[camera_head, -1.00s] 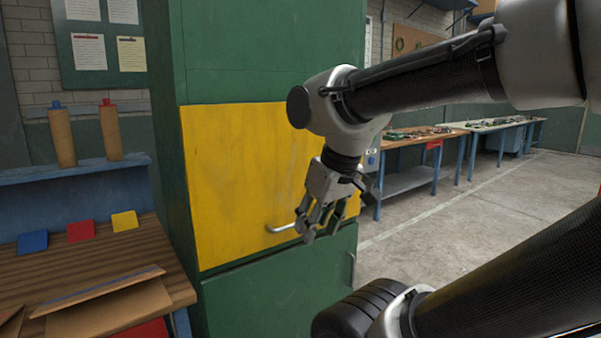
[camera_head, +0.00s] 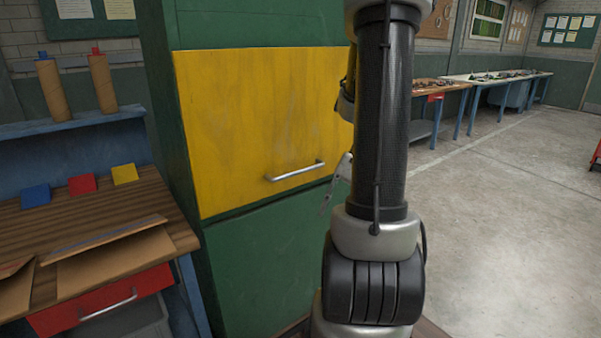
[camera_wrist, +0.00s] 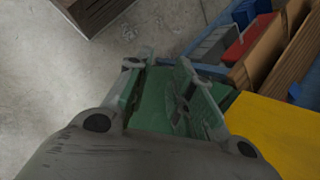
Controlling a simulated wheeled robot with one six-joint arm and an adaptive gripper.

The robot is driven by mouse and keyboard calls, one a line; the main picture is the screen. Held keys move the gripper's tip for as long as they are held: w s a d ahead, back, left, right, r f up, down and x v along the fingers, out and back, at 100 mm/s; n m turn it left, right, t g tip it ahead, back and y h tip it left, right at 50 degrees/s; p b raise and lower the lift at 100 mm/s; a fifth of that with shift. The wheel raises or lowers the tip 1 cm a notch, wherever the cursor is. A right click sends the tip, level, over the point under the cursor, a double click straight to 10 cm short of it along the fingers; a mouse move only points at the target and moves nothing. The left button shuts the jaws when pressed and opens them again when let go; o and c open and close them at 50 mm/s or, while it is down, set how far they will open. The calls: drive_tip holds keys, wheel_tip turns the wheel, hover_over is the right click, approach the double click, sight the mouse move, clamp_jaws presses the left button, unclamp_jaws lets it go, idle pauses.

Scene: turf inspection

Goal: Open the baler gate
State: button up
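The baler gate is a yellow panel (camera_head: 250,120) on the front of the tall green baler (camera_head: 265,260). It looks shut, flush with the green front. A silver bar handle (camera_head: 295,171) runs across its lower part and is clear of my gripper. In the head view my gripper (camera_head: 335,187) is mostly hidden behind my arm, just right of the handle and a little lower. In the wrist view my gripper (camera_wrist: 163,66) has its fingers apart with nothing held; green surface shows between them. The yellow gate (camera_wrist: 280,130) shows at the lower right there.
A wooden workbench (camera_head: 95,222) with cardboard, coloured blocks and a red drawer (camera_head: 100,300) stands left of the baler. Two brown rolls (camera_head: 54,90) sit on a blue shelf. Concrete floor (camera_head: 500,210) is open to the right, with tables along the back.

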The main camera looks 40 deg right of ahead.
drive_tip(key=w+d+f+m+t+y, duration=0.2)
drive_tip(key=w+d+f+m+t, duration=0.1)
drive_tip(key=w+f, duration=0.2)
drive_tip(key=t+h, duration=0.2)
drive_tip(key=t, duration=0.9)
approach(303, 172)
drive_tip(key=r+x, duration=0.1)
drive_tip(key=x, duration=0.3)
drive_tip(key=shift+m, duration=0.4)
drive_tip(key=x, duration=0.4)
drive_tip(key=f+x, duration=0.1)
drive_tip(key=x, duration=0.2)
drive_tip(key=shift+c, duration=0.5)
clamp_jaws()
